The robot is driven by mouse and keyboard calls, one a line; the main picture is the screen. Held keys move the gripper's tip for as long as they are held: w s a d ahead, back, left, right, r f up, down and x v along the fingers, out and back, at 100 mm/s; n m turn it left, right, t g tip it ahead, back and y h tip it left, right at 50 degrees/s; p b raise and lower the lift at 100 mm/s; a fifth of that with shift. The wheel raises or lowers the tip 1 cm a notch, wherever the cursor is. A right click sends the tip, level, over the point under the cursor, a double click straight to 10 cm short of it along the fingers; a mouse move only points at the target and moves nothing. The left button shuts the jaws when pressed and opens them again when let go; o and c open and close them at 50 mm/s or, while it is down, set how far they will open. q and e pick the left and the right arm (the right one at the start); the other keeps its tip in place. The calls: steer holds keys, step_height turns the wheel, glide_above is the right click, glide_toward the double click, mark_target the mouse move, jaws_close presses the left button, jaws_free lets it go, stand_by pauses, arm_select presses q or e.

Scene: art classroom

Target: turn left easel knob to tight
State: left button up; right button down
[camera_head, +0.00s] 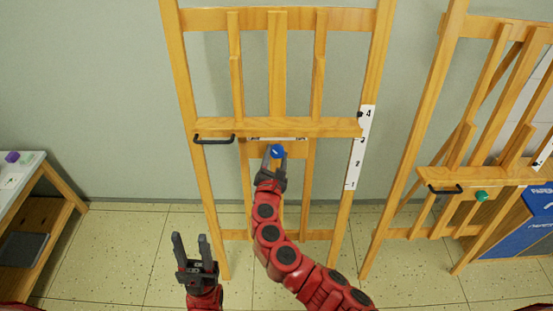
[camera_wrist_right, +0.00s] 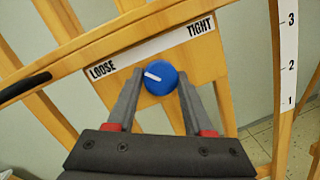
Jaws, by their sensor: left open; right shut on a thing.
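The left easel (camera_head: 225,127) is wooden and carries a round blue knob (camera_head: 277,151) below its ledge. In the right wrist view the knob (camera_wrist_right: 161,78) has a white pointer line directed left, toward the LOOSE end of the label strip (camera_wrist_right: 150,48); TIGHT is at the strip's right end. My right gripper (camera_head: 275,157) is shut on the knob, with one finger on each side of it in the wrist view (camera_wrist_right: 160,82). My left gripper (camera_head: 190,237) is open and empty, low in front of the easel's left leg.
A black handle (camera_head: 214,140) sticks out at the ledge's left end. A numbered white scale (camera_head: 359,150) runs along the right leg. A second easel (camera_head: 480,176) with a green knob (camera_head: 481,196) stands right, near a blue box (camera_head: 515,230). A table (camera_head: 40,172) is at left.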

steer(key=m+g+b, duration=0.1)
steer(key=m+b, duration=0.2)
steer(key=m, duration=0.2)
steer(key=shift+f+h, duration=0.1)
steer(key=shift+h, duration=0.3)
steer(key=m+b, duration=0.3)
steer(key=m, duration=0.2)
steer(key=shift+m+g, duration=0.3)
steer(key=shift+g, duration=0.1)
steer(key=m+b, duration=0.2)
steer(key=shift+m+g, duration=0.3)
steer(key=m+b, duration=0.2)
steer(key=m+y+b, duration=0.1)
steer(key=m, duration=0.1)
steer(key=shift+r+g+b, duration=0.25)
steer(key=shift+g+b, duration=0.05)
steer(key=shift+d+r+m+b, duration=0.1)
steer(key=shift+r+m+b, duration=0.1)
steer(key=shift+m+b, duration=0.9)
steer(key=shift+y, duration=0.4)
steer(key=shift+c, duration=1.4)
jaws_free()
